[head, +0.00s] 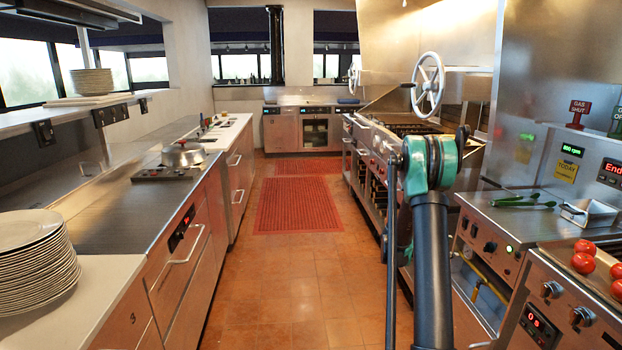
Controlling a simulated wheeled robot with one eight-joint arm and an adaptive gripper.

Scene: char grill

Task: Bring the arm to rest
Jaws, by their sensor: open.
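My arm rises from the bottom right of the head view as a dark grey link (432,270) and ends at a teal and black joint (431,163). The arm stands upright in front of the grill line, over the right side of the aisle. My gripper cannot be made out; whatever lies past the teal joint is hidden or out of the picture. I see nothing held at the visible part of the arm.
The char grill (410,125) and steel counters line the right. Stacked plates (38,265) and a lidded pan (183,153) stand left. The aisle with red mats (298,204) is clear.

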